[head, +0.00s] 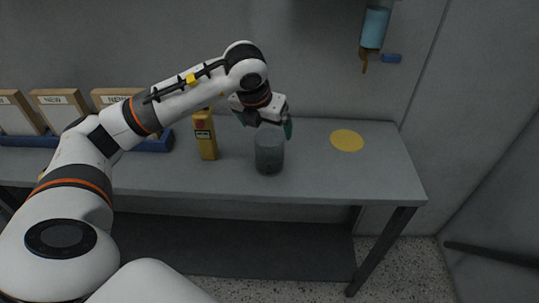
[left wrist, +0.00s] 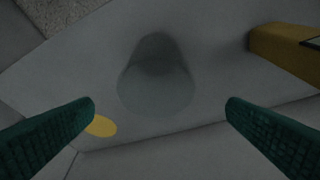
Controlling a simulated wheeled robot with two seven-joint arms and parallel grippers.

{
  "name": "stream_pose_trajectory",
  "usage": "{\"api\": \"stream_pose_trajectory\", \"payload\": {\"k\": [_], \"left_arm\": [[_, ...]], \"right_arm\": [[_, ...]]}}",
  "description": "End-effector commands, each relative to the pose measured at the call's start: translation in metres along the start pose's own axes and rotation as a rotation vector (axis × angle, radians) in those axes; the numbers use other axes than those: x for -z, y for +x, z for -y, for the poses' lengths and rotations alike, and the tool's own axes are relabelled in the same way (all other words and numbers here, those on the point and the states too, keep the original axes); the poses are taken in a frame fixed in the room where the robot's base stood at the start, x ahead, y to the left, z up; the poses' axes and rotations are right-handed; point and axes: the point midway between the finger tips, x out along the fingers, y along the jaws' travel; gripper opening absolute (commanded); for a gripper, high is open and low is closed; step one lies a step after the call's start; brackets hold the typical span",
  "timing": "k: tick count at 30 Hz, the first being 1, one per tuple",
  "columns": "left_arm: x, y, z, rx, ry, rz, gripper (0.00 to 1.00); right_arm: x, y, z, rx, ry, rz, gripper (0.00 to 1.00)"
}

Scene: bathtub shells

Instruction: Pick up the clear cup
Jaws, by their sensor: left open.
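The clear cup (head: 269,153) stands upright on the grey table, a dim see-through cylinder. My left gripper (head: 270,124) is just above and behind it in the head view, pointing down. In the left wrist view the cup (left wrist: 157,80) lies in the gap between the two green fingertips (left wrist: 160,104), which are wide apart. The gripper is open and nothing is held. I cannot tell from the frames whether the fingers reach below the cup's rim. My right gripper is not in view.
A yellow box (head: 205,135) stands left of the cup; it also shows in the left wrist view (left wrist: 282,48). A yellow disc (head: 347,140) lies on the table (head: 330,180) to the right. Boxes marked NEW (head: 60,105) stand in a blue rack at left. A dispenser (head: 375,25) hangs on the wall.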

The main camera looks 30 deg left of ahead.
Motion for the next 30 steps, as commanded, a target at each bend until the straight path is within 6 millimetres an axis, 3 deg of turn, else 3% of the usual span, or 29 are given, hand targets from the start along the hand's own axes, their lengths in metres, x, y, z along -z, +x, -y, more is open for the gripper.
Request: {"api": "stream_pose_trajectory", "payload": {"k": [3, 11, 19, 28, 30], "left_arm": [[-0.001, 0.019, 0.000, -0.001, 0.000, 0.002, 0.96], [-0.003, 0.040, -0.002, -0.003, 0.002, 0.001, 0.96], [-0.009, 0.077, -0.004, -0.004, 0.002, 0.002, 0.96], [-0.009, 0.084, -0.004, -0.005, 0.003, -0.001, 0.96], [-0.009, 0.083, -0.004, -0.005, 0.003, -0.001, 0.86]], "right_arm": [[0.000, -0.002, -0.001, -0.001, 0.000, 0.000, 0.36], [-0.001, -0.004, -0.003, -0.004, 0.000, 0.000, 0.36], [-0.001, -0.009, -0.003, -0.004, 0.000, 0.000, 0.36], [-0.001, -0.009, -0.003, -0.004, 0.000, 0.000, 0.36], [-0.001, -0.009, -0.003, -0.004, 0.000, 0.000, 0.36]]}}
